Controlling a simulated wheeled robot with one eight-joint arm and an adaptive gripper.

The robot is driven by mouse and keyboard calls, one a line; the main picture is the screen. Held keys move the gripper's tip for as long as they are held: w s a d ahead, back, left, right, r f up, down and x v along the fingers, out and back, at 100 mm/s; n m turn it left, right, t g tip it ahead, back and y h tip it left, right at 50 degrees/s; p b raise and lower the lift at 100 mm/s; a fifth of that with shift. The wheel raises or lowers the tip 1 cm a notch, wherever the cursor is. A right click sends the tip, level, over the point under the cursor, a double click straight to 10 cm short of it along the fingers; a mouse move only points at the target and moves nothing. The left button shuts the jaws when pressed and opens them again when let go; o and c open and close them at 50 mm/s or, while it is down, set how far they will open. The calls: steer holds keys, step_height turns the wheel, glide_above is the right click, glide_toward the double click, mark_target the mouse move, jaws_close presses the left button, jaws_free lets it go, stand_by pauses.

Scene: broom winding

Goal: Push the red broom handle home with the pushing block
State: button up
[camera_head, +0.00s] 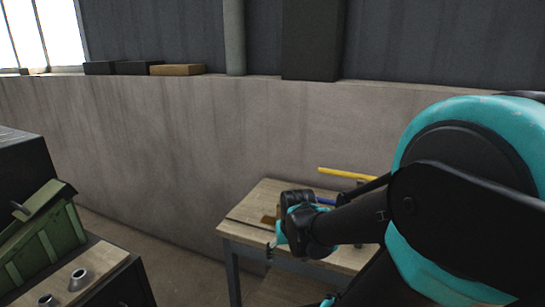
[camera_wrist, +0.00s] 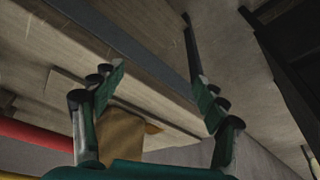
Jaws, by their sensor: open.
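The red broom handle (camera_wrist: 36,134) shows as a thick red bar at the left of the wrist view. In the head view I cannot make it out. A brown wooden block (camera_wrist: 121,130), likely the pushing block, shows low between my fingers in the wrist view, partly hidden by them. A small brown piece (camera_head: 268,219) by my wrist in the head view may be the same block. My gripper (camera_wrist: 161,78) is open, its green fingers spread wide. I cannot tell whether either finger touches the block. In the head view my gripper (camera_head: 271,250) is at the table's front edge.
A yellow handle (camera_head: 345,173) and a blue handle (camera_head: 326,201) lie above the wooden table (camera_head: 250,234). A concrete wall (camera_head: 170,140) stands behind.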

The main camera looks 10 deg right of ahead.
steer(key=shift+o, duration=0.7)
steer(key=w+d+r+m+g, duration=0.2)
steer(key=w+d+r+m, duration=0.1)
steer(key=w+r, duration=0.8)
steer(key=shift+w+r, duration=0.2)
steer(key=shift+r, duration=0.2)
steer(key=w+d+r+m+g, duration=0.25)
steer(key=w+r, duration=0.35)
steer(key=r, duration=0.5)
steer(key=shift+m+t, duration=0.35)
steer(key=shift+m, duration=0.1)
steer(key=shift+w+d+f, duration=0.1)
steer(key=shift+d+f, duration=0.05)
steer(key=shift+f, duration=1.85)
steer(key=shift+w+d+f, duration=0.1)
steer(key=shift+d+f, duration=0.1)
steer(key=shift+f, duration=1.75)
steer(key=shift+d+f, duration=0.15)
steer(key=shift+f, duration=1.85)
steer(key=shift+c, duration=0.6)
jaws_close()
